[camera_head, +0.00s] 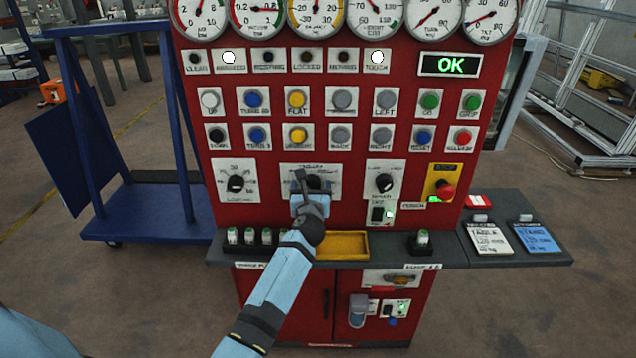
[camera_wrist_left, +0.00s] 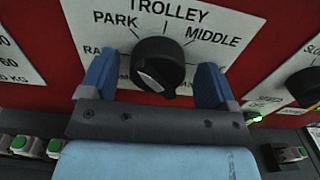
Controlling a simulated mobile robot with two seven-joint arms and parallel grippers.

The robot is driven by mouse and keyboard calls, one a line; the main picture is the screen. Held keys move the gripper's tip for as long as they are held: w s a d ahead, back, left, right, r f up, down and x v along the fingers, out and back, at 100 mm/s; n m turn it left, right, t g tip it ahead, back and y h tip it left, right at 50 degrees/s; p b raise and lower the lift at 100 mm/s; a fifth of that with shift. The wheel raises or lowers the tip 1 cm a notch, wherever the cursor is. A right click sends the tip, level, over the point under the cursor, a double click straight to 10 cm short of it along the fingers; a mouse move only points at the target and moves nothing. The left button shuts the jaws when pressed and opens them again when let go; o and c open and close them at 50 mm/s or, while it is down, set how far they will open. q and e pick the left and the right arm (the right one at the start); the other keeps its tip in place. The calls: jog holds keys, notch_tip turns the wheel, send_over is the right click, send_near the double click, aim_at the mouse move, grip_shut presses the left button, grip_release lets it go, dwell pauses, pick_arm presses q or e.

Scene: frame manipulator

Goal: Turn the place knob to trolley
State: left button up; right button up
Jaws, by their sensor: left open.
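The place knob (camera_wrist_left: 158,62) is a round black knob on a white label plate (camera_wrist_left: 213,55), between my left gripper's fingers in the left wrist view. The plate reads PARK at upper left, TROLLEY at top and MIDDLE at upper right; a word at left is partly covered. A pale mark shows on the knob's lower front face; which label it points to is unclear. My left gripper (camera_wrist_left: 155,82) is open, with a blue finger on each side and gaps to the knob. In the head view my left gripper (camera_head: 312,186) covers much of the plate. My right gripper is not in view.
The red panel (camera_head: 350,165) carries button rows, gauges and a lit OK display (camera_head: 450,64). Similar knobs sit left (camera_head: 236,183) and right (camera_head: 384,182). A red emergency button (camera_head: 444,188) is farther right. Below, a grey shelf (camera_head: 385,250) holds a yellow tray (camera_head: 342,244) and small green-topped items.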

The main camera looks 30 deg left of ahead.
pick_arm(q)
jog(key=shift+r, duration=0.1)
jog(key=shift+s, duration=0.1)
jog(key=shift+c, duration=0.6)
jog(key=c, duration=0.8)
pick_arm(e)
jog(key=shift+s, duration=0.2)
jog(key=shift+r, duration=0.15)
